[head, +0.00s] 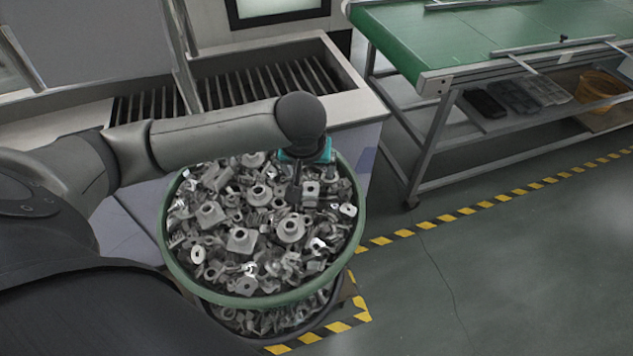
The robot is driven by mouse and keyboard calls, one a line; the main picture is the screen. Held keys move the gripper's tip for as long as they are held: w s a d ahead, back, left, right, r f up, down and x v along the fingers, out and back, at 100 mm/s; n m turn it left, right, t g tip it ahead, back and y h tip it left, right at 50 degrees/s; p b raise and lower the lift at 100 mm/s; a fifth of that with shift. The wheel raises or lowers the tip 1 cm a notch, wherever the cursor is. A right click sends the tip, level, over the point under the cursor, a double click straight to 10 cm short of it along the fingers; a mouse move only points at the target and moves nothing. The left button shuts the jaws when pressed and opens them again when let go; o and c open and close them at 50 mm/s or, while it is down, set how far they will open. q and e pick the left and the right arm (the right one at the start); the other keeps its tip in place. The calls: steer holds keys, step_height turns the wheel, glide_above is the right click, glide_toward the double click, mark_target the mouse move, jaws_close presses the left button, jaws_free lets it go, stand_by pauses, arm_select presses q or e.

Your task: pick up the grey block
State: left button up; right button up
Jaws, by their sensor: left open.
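A round bin with a green rim (172,262) is heaped with grey metal parts. Several are block-shaped, such as a squarish grey block with a hole (241,241) near the middle of the heap; I cannot tell which one the task means. My left arm reaches in from the left over the bin. My left gripper (295,196) points down at the upper right part of the heap, open, close above or among the parts. I see nothing held in it. Its fingertips are small and partly lost against the grey parts. My right gripper is out of view.
A tank with a slatted opening (265,85) stands behind the bin. A green-topped table (470,35) with a lower shelf stands at the upper right. Yellow and black tape (450,217) marks the floor. The floor right of the bin is clear.

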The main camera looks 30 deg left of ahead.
arm_select(q)
steer(key=b, duration=0.1)
glide_toward(310, 189)
steer(key=shift+d+f, duration=0.3)
steer(key=shift+f, duration=0.25)
steer(key=shift+x, duration=1)
steer(key=shift+b+x, duration=0.35)
steer(key=shift+x, duration=2)
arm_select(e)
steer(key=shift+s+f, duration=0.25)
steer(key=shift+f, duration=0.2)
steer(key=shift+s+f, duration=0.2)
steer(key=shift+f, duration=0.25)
arm_select(q)
steer(key=shift+a, duration=0.2)
steer(key=shift+c, duration=0.4)
jaws_close()
